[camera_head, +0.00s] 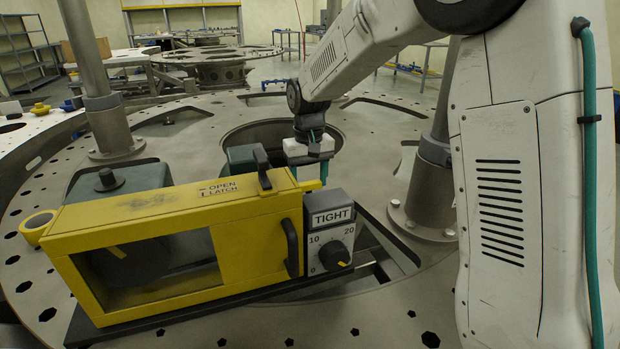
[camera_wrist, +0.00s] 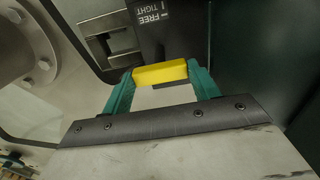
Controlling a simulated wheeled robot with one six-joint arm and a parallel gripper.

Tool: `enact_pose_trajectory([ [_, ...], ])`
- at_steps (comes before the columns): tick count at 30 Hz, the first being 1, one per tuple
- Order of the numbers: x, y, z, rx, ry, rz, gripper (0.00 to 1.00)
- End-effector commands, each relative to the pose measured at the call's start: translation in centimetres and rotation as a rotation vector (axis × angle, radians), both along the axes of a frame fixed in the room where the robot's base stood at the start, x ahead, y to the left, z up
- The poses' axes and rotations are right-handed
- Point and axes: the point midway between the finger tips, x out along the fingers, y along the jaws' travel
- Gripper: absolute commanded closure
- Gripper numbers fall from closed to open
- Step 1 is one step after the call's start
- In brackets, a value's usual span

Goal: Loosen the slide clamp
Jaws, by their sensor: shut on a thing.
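My gripper (camera_head: 309,172) reaches down behind the right end of the yellow machine housing (camera_head: 150,212) in the head view. In the wrist view my gripper's teal fingers (camera_wrist: 162,76) are shut on a yellow block (camera_wrist: 160,73), which looks like the slide clamp's handle. A dark plate beside it carries a FREE / TIGHT label (camera_wrist: 152,14), seen upside down. The head view hides the yellow block behind the housing. A grey box with a TIGHT sign (camera_head: 331,216) and a dial knob (camera_head: 334,256) stands at the housing's right end.
The housing has an OPEN LATCH label, a black top lever (camera_head: 262,168) and a black front handle (camera_head: 291,247). It stands on a round perforated plate (camera_head: 400,322). A metal post (camera_head: 430,165) rises at right. A slotted metal bracket (camera_wrist: 105,45) lies near my fingers.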

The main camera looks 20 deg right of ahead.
Motion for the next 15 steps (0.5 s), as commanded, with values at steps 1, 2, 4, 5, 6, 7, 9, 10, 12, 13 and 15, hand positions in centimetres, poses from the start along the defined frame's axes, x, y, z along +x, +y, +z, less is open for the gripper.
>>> enact_pose_trajectory([
  [1,0.00,0.00,0.05,-0.001,0.000,0.002,0.63],
  [2,0.00,0.00,0.05,-0.001,0.000,0.002,0.63],
  [4,0.00,0.00,0.05,-0.001,0.000,0.002,0.63],
  [5,0.00,0.00,0.05,-0.001,0.000,0.002,0.63],
  [6,0.00,0.00,0.05,-0.001,0.000,0.002,0.63],
  [7,0.00,0.00,0.05,-0.001,0.000,0.002,0.63],
  [9,0.00,0.00,0.04,-0.001,0.000,0.002,0.21],
  [10,0.00,0.00,0.04,-0.001,0.000,0.002,0.18],
  [12,0.00,0.00,0.03,-0.001,0.000,0.002,0.18],
  [13,0.00,0.00,0.03,-0.001,0.000,0.001,0.18],
  [15,0.00,0.00,0.02,-0.001,0.000,0.001,0.18],
])
